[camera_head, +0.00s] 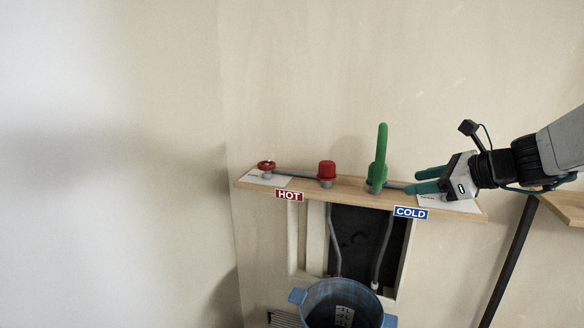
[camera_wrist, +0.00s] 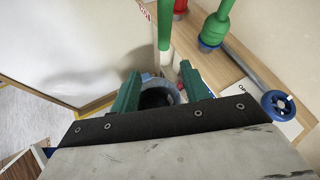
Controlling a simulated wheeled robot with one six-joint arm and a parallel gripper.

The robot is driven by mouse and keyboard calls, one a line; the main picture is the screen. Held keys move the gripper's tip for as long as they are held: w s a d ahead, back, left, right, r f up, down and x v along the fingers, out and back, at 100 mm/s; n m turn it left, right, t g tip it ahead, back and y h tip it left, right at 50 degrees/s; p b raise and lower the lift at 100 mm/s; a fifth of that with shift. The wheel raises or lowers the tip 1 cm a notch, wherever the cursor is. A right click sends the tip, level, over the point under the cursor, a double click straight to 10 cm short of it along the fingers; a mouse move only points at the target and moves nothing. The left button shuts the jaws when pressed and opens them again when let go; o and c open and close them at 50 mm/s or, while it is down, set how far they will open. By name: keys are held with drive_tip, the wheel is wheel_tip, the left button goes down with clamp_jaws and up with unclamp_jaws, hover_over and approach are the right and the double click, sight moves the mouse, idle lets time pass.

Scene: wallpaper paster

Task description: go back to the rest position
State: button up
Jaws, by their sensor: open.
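My gripper (camera_head: 413,181) is at the right end of a wooden shelf (camera_head: 345,189) in the head view, its green fingers pointing left toward a green upright lever (camera_head: 381,150). The fingers are apart with nothing between them, and the tips stop short of the lever. In the wrist view the two green fingers (camera_wrist: 160,68) are spread, with a blue bucket (camera_wrist: 158,92) below and beyond them. A blue handwheel (camera_wrist: 278,105) is right of the fingers in the wrist view; in the head view it is hidden by my gripper.
A red handwheel (camera_head: 266,166) and a red knob (camera_head: 327,169) are on the shelf's left half. HOT (camera_head: 289,195) and COLD (camera_head: 411,212) labels mark its front edge. The bucket (camera_head: 340,305) stands below. A second wooden ledge (camera_head: 566,207) is at right. Space left of the shelf looks clear.

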drive_tip(key=s+a+f+n+g+h, duration=0.1)
drive_tip(key=s+a+f+n+g, duration=0.15)
drive_tip(key=s+n, duration=0.5)
drive_tip(key=s+a+f+n+g+h, duration=0.1)
drive_tip(key=s+f+n+g, duration=0.3)
drive_tip(key=s+n, duration=0.3)
drive_tip(key=s+d+n+g+h, duration=0.1)
drive_tip(key=s+d+n+h, duration=0.1)
drive_tip(key=s+n+h, duration=0.4)
drive_tip(key=s+n, duration=0.4)
drive_tip(key=s, duration=0.6)
drive_tip(key=shift+d+f+h, duration=0.3)
drive_tip(key=shift+f, duration=0.05)
